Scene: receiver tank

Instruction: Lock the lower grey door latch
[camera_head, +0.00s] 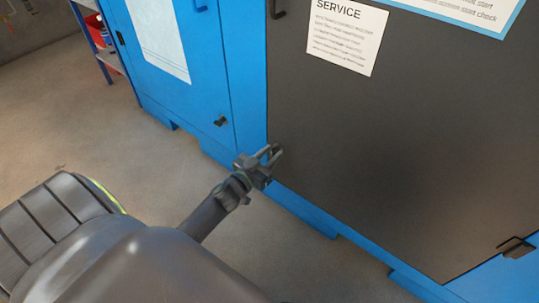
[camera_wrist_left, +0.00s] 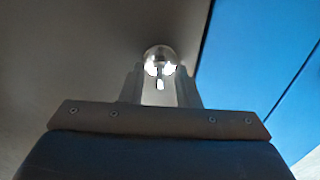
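The lower latch (camera_wrist_left: 160,62) of the grey door (camera_head: 400,130) shows in the left wrist view as a shiny round metal piece with bright highlights, on the dark panel near its edge. In the head view it is hidden by my left gripper. My left gripper (camera_head: 271,153) is at the door's lower left corner, its fingers pointing at the panel. In the left wrist view its two fingers (camera_wrist_left: 160,84) stand apart, one on each side below the latch. I cannot tell whether they touch it. My right gripper is not in view.
A blue cabinet door (camera_head: 190,70) with a small dark latch (camera_head: 220,121) stands to the left. A black handle (camera_head: 277,9) is higher on the grey door's left edge, and a dark bracket (camera_head: 516,247) is at its lower right. The floor (camera_head: 130,140) in front is clear.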

